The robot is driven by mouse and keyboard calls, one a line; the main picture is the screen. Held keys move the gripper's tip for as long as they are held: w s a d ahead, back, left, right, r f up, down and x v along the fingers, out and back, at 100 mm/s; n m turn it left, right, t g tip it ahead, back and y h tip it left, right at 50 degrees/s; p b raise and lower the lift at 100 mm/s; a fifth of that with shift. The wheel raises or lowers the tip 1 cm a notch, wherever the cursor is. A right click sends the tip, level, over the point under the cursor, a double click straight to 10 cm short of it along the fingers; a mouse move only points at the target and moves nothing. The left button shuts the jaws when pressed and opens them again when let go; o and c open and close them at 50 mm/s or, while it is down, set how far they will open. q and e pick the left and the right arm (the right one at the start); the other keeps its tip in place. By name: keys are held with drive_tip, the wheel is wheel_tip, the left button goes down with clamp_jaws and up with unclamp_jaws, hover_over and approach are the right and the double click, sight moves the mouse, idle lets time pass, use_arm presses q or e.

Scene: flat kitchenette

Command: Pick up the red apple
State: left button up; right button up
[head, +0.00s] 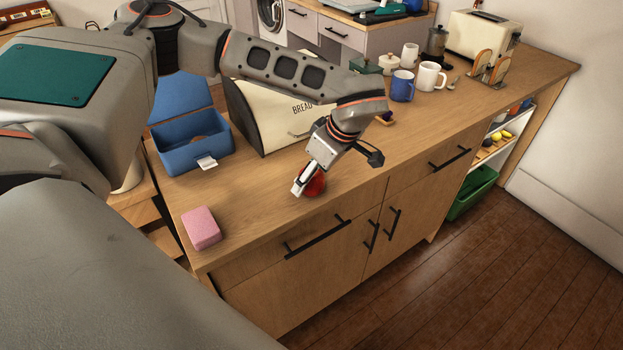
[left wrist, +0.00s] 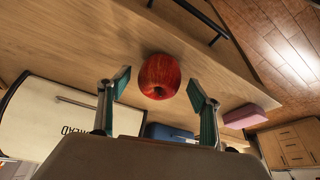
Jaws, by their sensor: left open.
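The red apple (head: 316,184) sits on the wooden counter (head: 262,196) near its front edge, partly hidden behind my left gripper (head: 303,184) in the head view. In the left wrist view the apple (left wrist: 160,76) lies just beyond and between the two green-padded fingertips of my left gripper (left wrist: 162,86). The fingers are apart, with a gap on each side of the apple. My left gripper is open and points down at the apple. My right gripper is not in view.
A bread bin (head: 262,122) stands close behind the apple. An open blue box (head: 176,150) is at the left, and a pink sponge (head: 201,228) lies near the front left corner. Blue (head: 402,86) and white (head: 430,77) mugs stand farther right. The counter right of the apple is clear.

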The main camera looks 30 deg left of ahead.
use_arm(q)
drive_tip(key=shift+x, duration=0.9)
drive_tip(key=shift+c, duration=0.4)
drive_tip(key=c, duration=1.2)
drive_tip(key=shift+r, duration=0.1)
